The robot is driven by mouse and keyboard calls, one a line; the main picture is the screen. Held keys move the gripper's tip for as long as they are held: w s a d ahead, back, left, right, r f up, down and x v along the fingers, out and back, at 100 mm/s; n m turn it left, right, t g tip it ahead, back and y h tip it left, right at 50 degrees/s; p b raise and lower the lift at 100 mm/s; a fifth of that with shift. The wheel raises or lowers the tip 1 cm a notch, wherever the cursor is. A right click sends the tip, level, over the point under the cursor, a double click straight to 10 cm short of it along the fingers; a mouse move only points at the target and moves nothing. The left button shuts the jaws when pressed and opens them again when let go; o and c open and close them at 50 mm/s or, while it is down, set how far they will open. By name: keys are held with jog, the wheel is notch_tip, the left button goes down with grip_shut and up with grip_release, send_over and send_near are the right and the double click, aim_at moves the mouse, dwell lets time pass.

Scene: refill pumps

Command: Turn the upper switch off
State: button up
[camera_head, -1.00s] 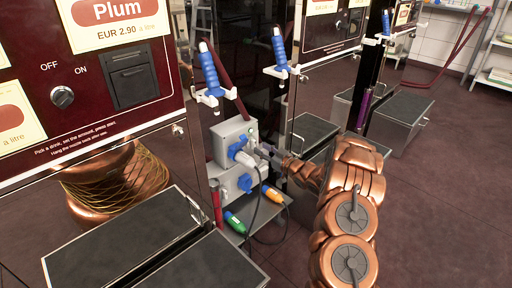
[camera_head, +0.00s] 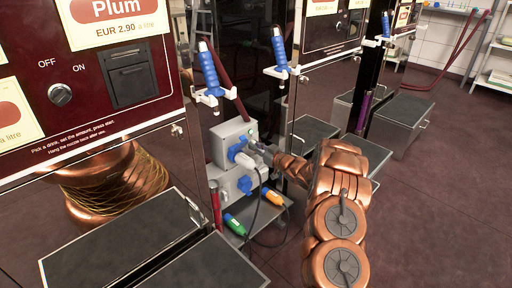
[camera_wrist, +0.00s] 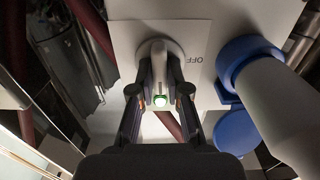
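The upper switch (camera_wrist: 160,62) is a pale round knob with a narrow handle on the upper grey box (camera_head: 228,133). In the wrist view the word OFF is printed to its right, and a green lamp (camera_wrist: 160,100) glows below it. My gripper (camera_wrist: 161,78) has one finger on each side of the handle. The fingertips look close against it, so it appears shut on the switch. In the head view my gripper (camera_head: 262,148) is at the right side of the upper box and hides the switch.
A large blue-and-white plug (camera_wrist: 265,90) sticks out of the upper box beside my right finger. A lower grey box (camera_head: 232,186) with a blue socket is beneath. Nozzles (camera_head: 209,70) hang above.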

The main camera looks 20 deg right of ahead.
grip_shut()
jog(key=shift+n, duration=0.3)
jog(key=n+b, duration=0.1)
jog(key=n, duration=0.4)
jog(key=n+b, duration=0.2)
jog(key=n, duration=0.4)
jog(key=n+b, duration=0.2)
jog(key=n, duration=0.3)
jog(key=shift+s+a+f+n, duration=0.1)
jog(key=shift+a+f+n, duration=0.2)
jog(key=shift+n, duration=0.1)
dwell(0.4)
